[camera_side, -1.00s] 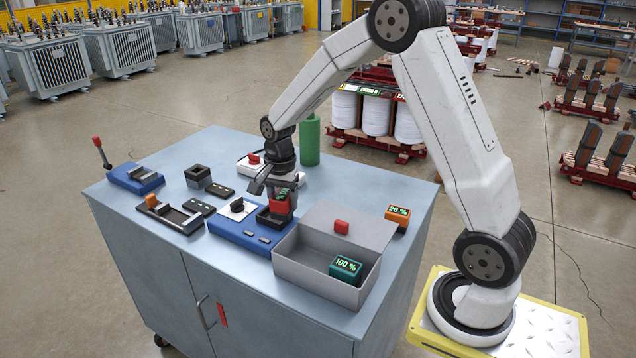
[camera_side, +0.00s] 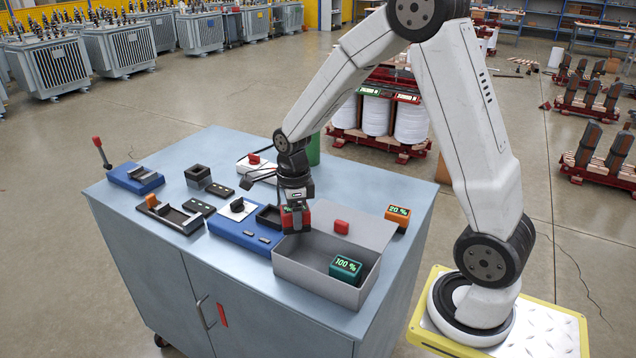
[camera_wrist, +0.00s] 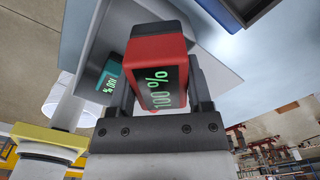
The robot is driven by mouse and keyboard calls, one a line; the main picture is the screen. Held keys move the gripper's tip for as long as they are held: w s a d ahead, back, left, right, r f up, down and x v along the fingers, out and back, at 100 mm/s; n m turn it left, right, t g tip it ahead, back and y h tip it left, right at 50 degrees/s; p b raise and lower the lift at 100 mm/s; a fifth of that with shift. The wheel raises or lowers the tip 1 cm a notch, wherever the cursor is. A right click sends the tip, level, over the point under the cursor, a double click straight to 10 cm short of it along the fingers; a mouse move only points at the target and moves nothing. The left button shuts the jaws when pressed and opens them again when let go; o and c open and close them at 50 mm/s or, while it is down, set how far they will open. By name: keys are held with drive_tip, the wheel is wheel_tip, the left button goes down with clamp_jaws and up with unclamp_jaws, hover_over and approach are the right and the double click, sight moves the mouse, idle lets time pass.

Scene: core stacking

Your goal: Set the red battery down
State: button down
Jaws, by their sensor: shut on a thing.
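The red battery (camera_side: 296,219) is held between the fingers of my gripper (camera_side: 294,207), which is shut on it. In the wrist view the battery (camera_wrist: 156,62) shows a green "100 %" display and sits between the two dark fingers (camera_wrist: 157,92). In the side view my gripper points down and holds it over the left rear part of the open grey box (camera_side: 318,283). The battery's underside and its exact height are hard to tell. A teal battery (camera_side: 345,268) reading "100 %" lies in the box at the right; it also shows in the wrist view (camera_wrist: 108,84).
A blue device (camera_side: 236,232) with an empty black socket (camera_side: 267,216) stands left of the box. The box's grey lid with a red handle (camera_side: 341,227) is behind it. An orange battery (camera_side: 397,216) reading "20 %" sits at the right.

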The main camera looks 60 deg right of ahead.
sight(307, 225)
drive_tip(key=s+m, duration=0.1)
drive_tip(key=m, duration=0.3)
drive_tip(key=shift+s+a+f, duration=0.1)
drive_tip(key=shift+s+a, duration=0.25)
drive_tip(key=shift+s, duration=0.05)
drive_tip(key=m, duration=0.1)
drive_tip(key=s+m, duration=0.1)
drive_tip(key=m, duration=0.1)
drive_tip(key=s+m, duration=0.1)
drive_tip(key=shift+a+f+m, duration=0.2)
drive_tip(key=shift+a+m, duration=0.1)
drive_tip(key=shift+a, duration=0.1)
drive_tip(key=shift+f, duration=0.15)
drive_tip(key=shift+f, duration=2.1)
drive_tip(key=shift+f, duration=0.1)
drive_tip(key=shift+f, duration=1.65)
drive_tip(key=shift+f, duration=0.1)
